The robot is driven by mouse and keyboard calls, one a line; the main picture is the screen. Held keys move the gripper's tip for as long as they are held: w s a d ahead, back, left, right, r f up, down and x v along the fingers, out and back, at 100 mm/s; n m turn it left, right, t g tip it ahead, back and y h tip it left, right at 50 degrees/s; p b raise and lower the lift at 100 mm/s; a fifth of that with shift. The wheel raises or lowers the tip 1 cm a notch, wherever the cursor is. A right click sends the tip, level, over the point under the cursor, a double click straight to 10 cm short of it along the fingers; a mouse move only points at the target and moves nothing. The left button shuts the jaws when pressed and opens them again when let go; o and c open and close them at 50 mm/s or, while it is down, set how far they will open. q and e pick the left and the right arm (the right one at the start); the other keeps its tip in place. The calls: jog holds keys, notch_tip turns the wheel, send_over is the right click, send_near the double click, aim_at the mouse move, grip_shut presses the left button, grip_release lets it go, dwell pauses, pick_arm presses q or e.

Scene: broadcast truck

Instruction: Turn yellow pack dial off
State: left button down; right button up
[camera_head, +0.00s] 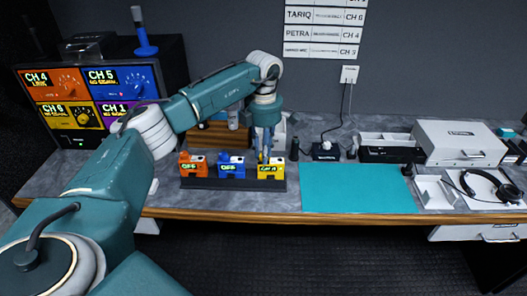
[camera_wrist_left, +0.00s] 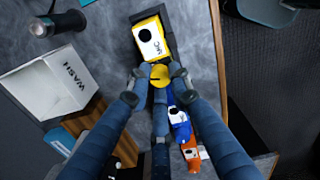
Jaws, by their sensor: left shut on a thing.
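The yellow pack (camera_head: 271,172) stands at the right end of a dark rack (camera_head: 235,184) near the table's front edge. Its small display reads CH and a character I cannot make out clearly. In the left wrist view the yellow pack (camera_wrist_left: 150,40) is above the fingertips, and its round yellow dial (camera_wrist_left: 159,76) sits between them. My left gripper (camera_head: 265,157) comes down from above and is shut on the dial; the fingers (camera_wrist_left: 160,72) touch it from both sides. My right gripper is in neither view.
The blue pack (camera_head: 231,168) and orange pack (camera_head: 192,167) beside it show OFF. A channel monitor (camera_head: 92,100) stands at the left. A white WASH box (camera_wrist_left: 52,85) is near the gripper. A teal mat (camera_head: 357,188) is clear; a headset (camera_head: 490,186) lies far right.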

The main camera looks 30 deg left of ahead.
pick_arm(q)
jog(key=n, duration=0.5)
jog(key=shift+r+n, duration=0.1)
jog(key=shift+n, duration=0.2)
jog(key=n, duration=0.5)
jog(key=shift+p, duration=0.4)
jog(key=n, duration=0.6)
jog(key=shift+p, duration=0.3)
jog(key=n, duration=0.5)
jog(key=shift+d+p, duration=0.1)
jog(key=shift+p, duration=0.25)
jog(key=shift+n, duration=0.3)
jog(key=c, duration=1.6)
grip_release()
jog(key=shift+o, duration=0.2)
